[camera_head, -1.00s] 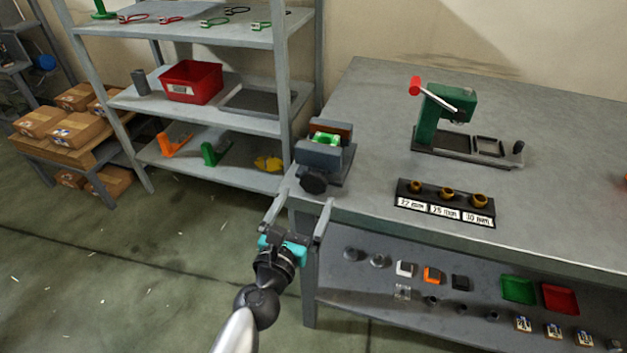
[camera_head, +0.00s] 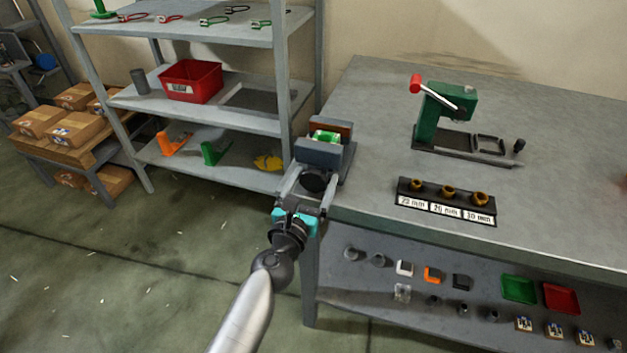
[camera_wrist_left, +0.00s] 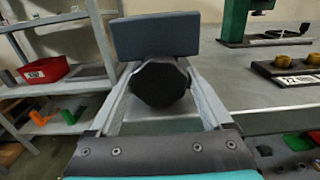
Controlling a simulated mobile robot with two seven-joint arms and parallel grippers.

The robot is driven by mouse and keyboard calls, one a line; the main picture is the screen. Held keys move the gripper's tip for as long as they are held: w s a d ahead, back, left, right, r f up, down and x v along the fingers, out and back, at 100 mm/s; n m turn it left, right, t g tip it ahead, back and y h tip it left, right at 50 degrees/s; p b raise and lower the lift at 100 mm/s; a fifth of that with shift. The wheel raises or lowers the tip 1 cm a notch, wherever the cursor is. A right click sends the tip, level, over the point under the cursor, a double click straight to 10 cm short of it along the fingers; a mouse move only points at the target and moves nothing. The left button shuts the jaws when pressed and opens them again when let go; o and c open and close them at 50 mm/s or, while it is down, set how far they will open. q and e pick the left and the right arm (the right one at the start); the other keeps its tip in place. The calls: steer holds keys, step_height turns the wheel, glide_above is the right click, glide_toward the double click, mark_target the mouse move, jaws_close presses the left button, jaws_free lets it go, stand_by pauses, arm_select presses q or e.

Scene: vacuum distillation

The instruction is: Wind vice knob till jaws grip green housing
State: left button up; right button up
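The grey vice (camera_head: 321,153) sits at the left front corner of the workbench. The green housing (camera_head: 326,137) lies between its jaws; I cannot tell whether both jaws touch it. The dark vice knob (camera_head: 314,182) faces the bench's front edge. It shows large in the left wrist view (camera_wrist_left: 159,83), below the blue-grey front jaw (camera_wrist_left: 155,36). My left gripper (camera_head: 306,187) is open, with one finger on each side of the knob. My right gripper is not in view.
A green press (camera_head: 436,115) with a red-ended lever stands farther back on the bench. A black size block (camera_head: 445,202) with brass pieces lies to the right. A shelf rack (camera_head: 262,124) stands close on the left. The bench between vice and press is clear.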

arm_select(q)
steer(key=c, duration=1)
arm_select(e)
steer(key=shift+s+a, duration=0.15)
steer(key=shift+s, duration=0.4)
arm_select(q)
steer(key=m, duration=0.2)
steer(key=shift+m, duration=0.4)
steer(key=m, duration=0.3)
steer(key=shift+a, duration=0.1)
steer(key=shift+w+m, duration=0.1)
steer(key=shift+m, duration=0.3)
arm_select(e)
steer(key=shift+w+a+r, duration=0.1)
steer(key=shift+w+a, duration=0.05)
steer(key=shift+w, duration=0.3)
arm_select(q)
steer(key=shift+r, duration=0.1)
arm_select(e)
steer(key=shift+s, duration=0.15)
arm_select(q)
steer(key=shift+r, duration=0.1)
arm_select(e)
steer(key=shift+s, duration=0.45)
